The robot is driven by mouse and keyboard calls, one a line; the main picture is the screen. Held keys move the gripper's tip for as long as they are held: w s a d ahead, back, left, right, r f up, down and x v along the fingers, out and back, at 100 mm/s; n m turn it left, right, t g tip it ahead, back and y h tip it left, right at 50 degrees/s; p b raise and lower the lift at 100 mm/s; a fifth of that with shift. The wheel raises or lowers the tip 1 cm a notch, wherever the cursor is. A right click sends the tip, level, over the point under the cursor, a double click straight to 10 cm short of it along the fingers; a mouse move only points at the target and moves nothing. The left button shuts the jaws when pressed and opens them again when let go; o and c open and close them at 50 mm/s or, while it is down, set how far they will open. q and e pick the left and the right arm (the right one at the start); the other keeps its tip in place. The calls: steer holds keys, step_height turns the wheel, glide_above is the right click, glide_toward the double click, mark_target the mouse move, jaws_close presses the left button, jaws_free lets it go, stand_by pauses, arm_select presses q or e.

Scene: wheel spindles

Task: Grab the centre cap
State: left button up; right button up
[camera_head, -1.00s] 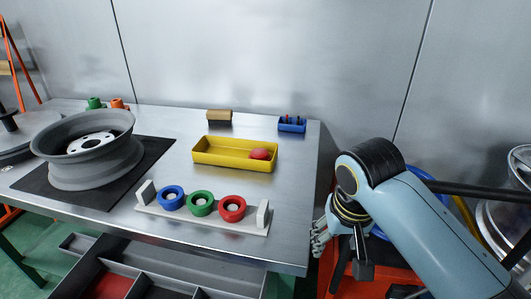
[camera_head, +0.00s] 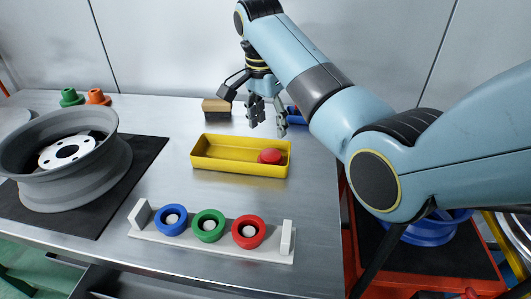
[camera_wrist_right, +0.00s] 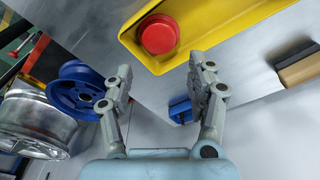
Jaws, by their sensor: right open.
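The centre cap (camera_head: 270,156) is a small round red disc at the right end of a yellow tray (camera_head: 215,167) on the metal table. In the right wrist view the red cap (camera_wrist_right: 159,35) lies inside the corner of the yellow tray (camera_wrist_right: 215,25), beyond my fingertips. My right gripper (camera_head: 268,118) hangs above the table behind the tray's right end, pointing down. In the right wrist view my right gripper (camera_wrist_right: 160,82) has its two fingers wide apart with nothing between them. My left gripper is not in view.
A grey wheel rim (camera_head: 65,175) lies on a black mat (camera_head: 145,160) at left. A white rack (camera_head: 210,247) with blue, green and red rings stands in front of the tray. A wooden-backed brush (camera_head: 216,106) and a blue bin (camera_head: 296,116) are at the back.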

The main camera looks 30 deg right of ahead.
mark_target(271, 154)
steer(key=f, duration=0.3)
steer(key=shift+s+d+f, duration=0.1)
steer(key=shift+d+f, duration=0.1)
steer(key=shift+f, duration=0.4)
steer(key=f, duration=0.4)
steer(key=shift+w+d+f+b, duration=0.1)
steer(key=shift+w+f+b, duration=0.1)
steer(key=shift+f+b, duration=0.15)
steer(key=shift+r, duration=0.1)
steer(key=shift+s, duration=0.1)
steer(key=c, duration=0.5)
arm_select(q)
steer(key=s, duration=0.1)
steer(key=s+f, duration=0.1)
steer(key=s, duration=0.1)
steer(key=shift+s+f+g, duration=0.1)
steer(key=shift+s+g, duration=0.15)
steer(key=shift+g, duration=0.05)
arm_select(e)
steer(key=shift+c, duration=0.6)
